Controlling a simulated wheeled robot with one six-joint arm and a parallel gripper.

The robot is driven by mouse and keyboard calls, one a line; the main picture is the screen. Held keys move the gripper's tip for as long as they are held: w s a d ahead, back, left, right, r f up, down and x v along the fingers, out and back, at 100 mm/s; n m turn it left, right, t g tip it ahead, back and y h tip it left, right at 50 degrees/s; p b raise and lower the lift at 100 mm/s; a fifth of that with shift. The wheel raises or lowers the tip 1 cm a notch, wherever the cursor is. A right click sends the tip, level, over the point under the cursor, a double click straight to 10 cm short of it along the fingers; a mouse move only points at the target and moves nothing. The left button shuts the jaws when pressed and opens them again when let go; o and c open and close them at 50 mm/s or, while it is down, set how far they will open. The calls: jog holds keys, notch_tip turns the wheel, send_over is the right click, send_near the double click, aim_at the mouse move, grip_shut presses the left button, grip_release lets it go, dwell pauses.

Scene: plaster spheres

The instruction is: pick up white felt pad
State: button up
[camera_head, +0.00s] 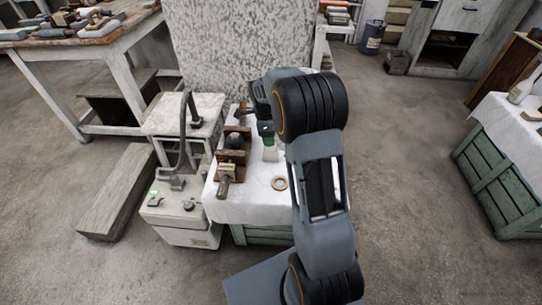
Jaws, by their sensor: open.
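My gripper (266,138) points down over the white-covered table (245,208), partly hidden by my own arm. Its jaws are small in this view and appear open. A small pale block-like thing (270,154) shows just below the gripper; I cannot tell whether it is the white felt pad, or whether the gripper touches it. No other white pad stands out against the white cloth. Part of the tabletop is hidden behind my arm.
A dark ball (235,141) sits among brown wooden pieces left of the gripper. A tan ring (279,184) lies nearer the front. A grey machine (180,205) stands left of the table, and a speckled slab (240,45) behind it. Floor to the right is open.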

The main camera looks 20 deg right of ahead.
aim_at(271, 152)
jog(key=f, duration=0.1)
jog(key=f+b, duration=0.1)
jog(key=f, duration=0.3)
jog(key=shift+s+d+f, duration=0.1)
jog(key=shift+d, duration=0.15)
grip_shut()
